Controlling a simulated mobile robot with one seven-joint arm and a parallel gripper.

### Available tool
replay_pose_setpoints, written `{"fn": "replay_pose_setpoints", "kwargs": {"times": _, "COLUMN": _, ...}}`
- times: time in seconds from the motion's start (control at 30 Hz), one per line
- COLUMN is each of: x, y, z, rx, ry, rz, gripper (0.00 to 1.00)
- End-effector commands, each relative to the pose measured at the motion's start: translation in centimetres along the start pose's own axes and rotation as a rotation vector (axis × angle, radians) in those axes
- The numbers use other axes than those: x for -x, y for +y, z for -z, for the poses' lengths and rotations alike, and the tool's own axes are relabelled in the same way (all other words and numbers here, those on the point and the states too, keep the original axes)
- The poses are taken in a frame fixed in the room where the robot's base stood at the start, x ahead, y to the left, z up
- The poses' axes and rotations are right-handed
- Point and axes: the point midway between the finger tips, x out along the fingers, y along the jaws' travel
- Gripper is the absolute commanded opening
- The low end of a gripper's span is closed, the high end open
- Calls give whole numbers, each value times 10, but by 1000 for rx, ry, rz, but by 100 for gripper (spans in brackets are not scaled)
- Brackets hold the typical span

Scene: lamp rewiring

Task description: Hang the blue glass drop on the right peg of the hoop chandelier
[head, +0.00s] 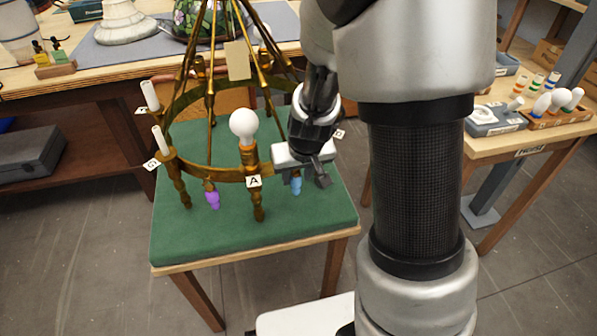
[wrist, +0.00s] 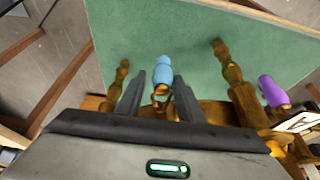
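The brass hoop chandelier (head: 208,176) stands over a green-topped table. The blue glass drop (head: 296,186) shows below the hoop's front right side, just under my gripper (head: 303,181). In the wrist view the blue drop (wrist: 162,72) sits between my two dark fingers (wrist: 159,88), with a visible gap on each side. The fingers are apart and do not seem to touch it. A brass fitting, which looks like the right peg (wrist: 160,93), meets the drop's near end; the exact contact is too small to tell. A purple drop (head: 212,199) hangs at the hoop's front left.
A white bulb (head: 243,124) stands above label A (head: 254,181). Brass posts (wrist: 230,68) flank my fingers closely in the wrist view. The green mat (head: 200,240) is clear in front. A side table at right holds a bulb rack (head: 560,117) and a grey box (head: 495,121).

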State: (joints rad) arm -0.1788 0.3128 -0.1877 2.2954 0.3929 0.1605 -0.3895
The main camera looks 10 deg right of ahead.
Motion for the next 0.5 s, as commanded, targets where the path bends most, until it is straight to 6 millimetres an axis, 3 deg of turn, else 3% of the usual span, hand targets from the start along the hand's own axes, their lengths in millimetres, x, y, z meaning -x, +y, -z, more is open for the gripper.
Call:
{"fn": "replay_pose_setpoints", "kwargs": {"times": 0.17, "x": 18, "y": -8, "z": 8, "rx": 11, "ry": 16, "rz": 9, "gripper": 48}}
{"fn": "replay_pose_setpoints", "kwargs": {"times": 0.5, "x": 101, "y": -3, "z": 9, "rx": 4, "ry": 17, "rz": 7, "gripper": 48}}
